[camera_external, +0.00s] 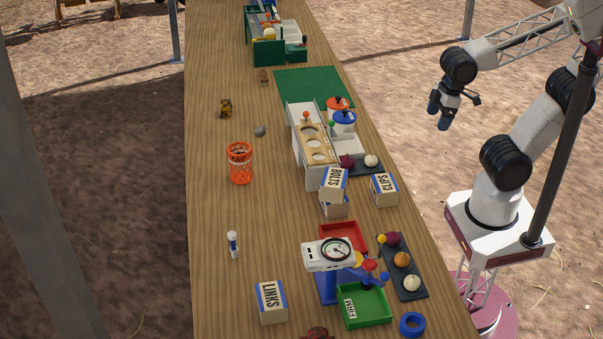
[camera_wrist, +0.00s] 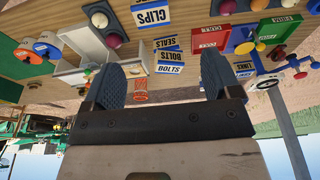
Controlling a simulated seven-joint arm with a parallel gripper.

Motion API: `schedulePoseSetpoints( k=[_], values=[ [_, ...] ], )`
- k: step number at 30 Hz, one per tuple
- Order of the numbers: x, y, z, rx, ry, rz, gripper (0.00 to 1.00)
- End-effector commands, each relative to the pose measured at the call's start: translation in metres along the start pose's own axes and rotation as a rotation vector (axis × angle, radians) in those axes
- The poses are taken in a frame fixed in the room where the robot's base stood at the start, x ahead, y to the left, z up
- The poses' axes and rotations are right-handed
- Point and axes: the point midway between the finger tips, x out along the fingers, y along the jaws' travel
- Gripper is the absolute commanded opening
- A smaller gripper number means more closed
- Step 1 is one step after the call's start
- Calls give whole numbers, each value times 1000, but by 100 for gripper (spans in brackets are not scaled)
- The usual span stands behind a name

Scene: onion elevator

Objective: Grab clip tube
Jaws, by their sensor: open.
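A box labelled CLIPS (camera_external: 384,190) stands on the table's right side, beside the dark tray with a red and a white ball. In the wrist view the CLIPS box (camera_wrist: 152,16) is near the top, upside down. A small white tube with a blue band (camera_external: 233,246) stands upright at the left front of the table; I cannot read any label on it. My gripper (camera_external: 440,112) hangs in the air off the table's right edge, apart from both. In the wrist view its dark fingers (camera_wrist: 160,75) are spread wide with nothing held between them.
A LINKS box (camera_external: 271,301), an orange basket (camera_external: 240,164), a scale (camera_external: 329,254) and a green FIRM tray (camera_external: 366,307) stand around. The table's left side is mostly clear.

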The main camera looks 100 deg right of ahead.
Motion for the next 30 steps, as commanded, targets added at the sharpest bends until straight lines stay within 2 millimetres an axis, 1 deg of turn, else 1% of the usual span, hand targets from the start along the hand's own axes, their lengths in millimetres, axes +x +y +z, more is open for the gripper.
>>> schedulePoseSetpoints(
  k=[1,4,5,14,20,23,26,30],
  values=[
    [0,0,0,0,0,0,76],
    [0,0,0,0,0,0,60],
    [0,0,0,0,0,0,57],
    [0,0,-1,1,-1,-1,57],
    [1,-4,-10,30,-20,-25,57],
    [3,-9,-19,64,-43,-52,57],
    [6,-15,-33,108,-72,-88,57],
    [10,-26,-58,188,-123,-152,57]
  ],
)
